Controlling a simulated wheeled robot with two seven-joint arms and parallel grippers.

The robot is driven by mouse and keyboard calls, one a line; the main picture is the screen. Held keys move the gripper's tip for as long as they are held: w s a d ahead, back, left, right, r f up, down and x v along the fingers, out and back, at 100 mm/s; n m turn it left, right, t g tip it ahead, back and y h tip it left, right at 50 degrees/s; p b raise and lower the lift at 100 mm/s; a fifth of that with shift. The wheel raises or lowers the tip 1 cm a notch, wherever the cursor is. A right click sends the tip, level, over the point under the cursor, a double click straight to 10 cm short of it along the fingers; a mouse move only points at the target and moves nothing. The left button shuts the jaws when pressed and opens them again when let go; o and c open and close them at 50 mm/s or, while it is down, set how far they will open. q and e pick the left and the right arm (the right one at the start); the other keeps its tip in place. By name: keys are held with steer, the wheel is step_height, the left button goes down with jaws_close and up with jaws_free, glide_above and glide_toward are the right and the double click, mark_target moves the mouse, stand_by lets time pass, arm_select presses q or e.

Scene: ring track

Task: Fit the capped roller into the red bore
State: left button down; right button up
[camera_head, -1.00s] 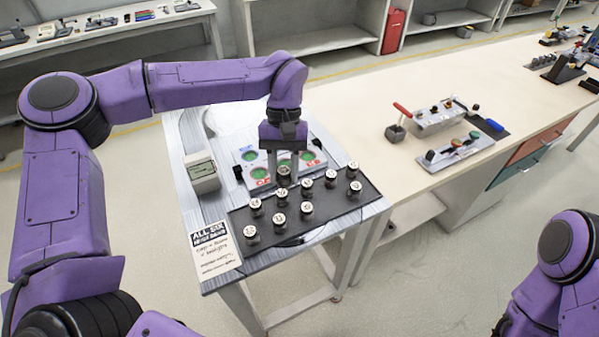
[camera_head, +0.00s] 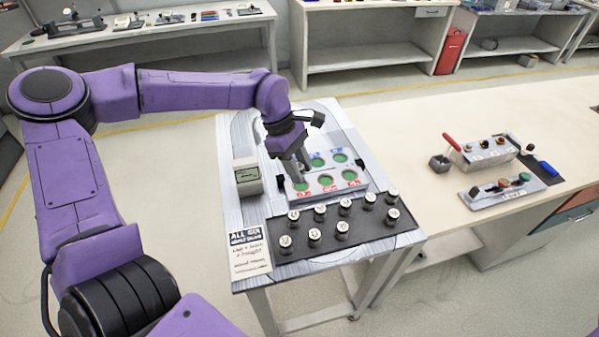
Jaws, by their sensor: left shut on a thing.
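The bore plate (camera_head: 369,190) is a pale block on the small table, with green round bores in two rows. The front-row bores, such as the front middle one (camera_head: 325,181), carry red marks; the back-row ones, such as the back right one (camera_head: 340,158), carry blue marks. My left gripper (camera_head: 303,172) points down, tilted, above the left side of the plate by the front left bore (camera_head: 301,185). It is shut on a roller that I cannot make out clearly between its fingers. Several capped rollers (camera_head: 345,204) stand upright on the black mat (camera_head: 373,227). My right gripper is out of view.
A small grey box with a greenish screen (camera_head: 247,178) stands left of the plate. A printed card (camera_head: 250,254) lies at the table's front left. A long bench (camera_head: 420,130) adjoins on the right, with a red-handled device (camera_head: 452,143) on it.

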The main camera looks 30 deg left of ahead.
arm_select(q)
steer(key=w+f, duration=0.1)
steer(key=f, duration=0.1)
steer(key=w+a+f, duration=0.1)
steer(key=w, duration=0.1)
steer(key=w+a+f+p, duration=0.1)
steer(key=f, duration=0.1)
steer(key=shift+w+a+f, duration=0.25)
steer(key=shift+f, duration=0.05)
step_height(320, 180, down, 3)
steer(key=shift+w+a+r+p, duration=0.1)
steer(key=shift+r+p, duration=0.05)
steer(key=shift+p, duration=0.2)
steer(key=shift+f, duration=0.45)
steer(key=shift+f, duration=0.15)
steer(key=c, duration=0.7)
jaws_free()
